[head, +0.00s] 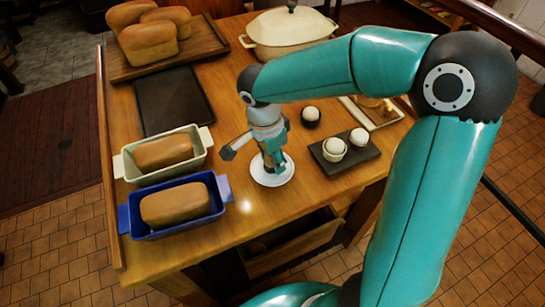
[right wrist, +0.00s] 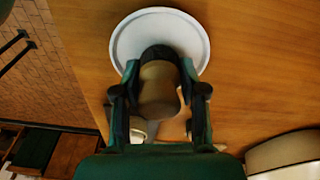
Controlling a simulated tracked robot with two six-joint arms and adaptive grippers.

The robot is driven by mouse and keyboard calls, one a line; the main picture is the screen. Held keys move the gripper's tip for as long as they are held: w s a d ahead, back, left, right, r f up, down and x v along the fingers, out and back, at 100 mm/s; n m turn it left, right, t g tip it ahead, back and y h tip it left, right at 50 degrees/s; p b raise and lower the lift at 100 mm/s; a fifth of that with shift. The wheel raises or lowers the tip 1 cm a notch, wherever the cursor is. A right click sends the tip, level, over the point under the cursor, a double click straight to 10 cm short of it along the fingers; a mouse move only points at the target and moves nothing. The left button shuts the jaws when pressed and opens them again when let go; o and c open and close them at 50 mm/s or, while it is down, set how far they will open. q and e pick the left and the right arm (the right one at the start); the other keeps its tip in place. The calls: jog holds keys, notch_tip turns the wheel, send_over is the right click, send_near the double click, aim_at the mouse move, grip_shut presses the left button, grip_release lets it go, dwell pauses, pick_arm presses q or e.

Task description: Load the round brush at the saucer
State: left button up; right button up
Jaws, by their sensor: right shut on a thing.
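My right gripper (head: 272,158) is over the white saucer (head: 285,178) on the wooden table. In the right wrist view the gripper (right wrist: 159,95) is shut on the round brush (right wrist: 158,88), its fingers on both sides of a rounded tan body. The brush's dark end overlaps the near part of the saucer (right wrist: 125,40). I cannot tell whether the brush touches the saucer. In the head view the gripper hides the brush. My left gripper is not in view.
A dark slate (head: 350,168) with two small white-topped cups lies right of the saucer, and a dark cup with a white ball (head: 311,117) stands behind. A blue loaf pan (head: 150,234) and a cream loaf pan (head: 128,168) stand left. An open drawer (head: 295,250) is below.

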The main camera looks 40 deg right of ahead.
jog(key=shift+f+b, duration=0.45)
jog(key=shift+b, duration=0.1)
dwell(1.6)
jog(key=shift+r, duration=0.1)
jog(key=shift+r+p, duration=2.35)
jog(key=shift+r, duration=1.15)
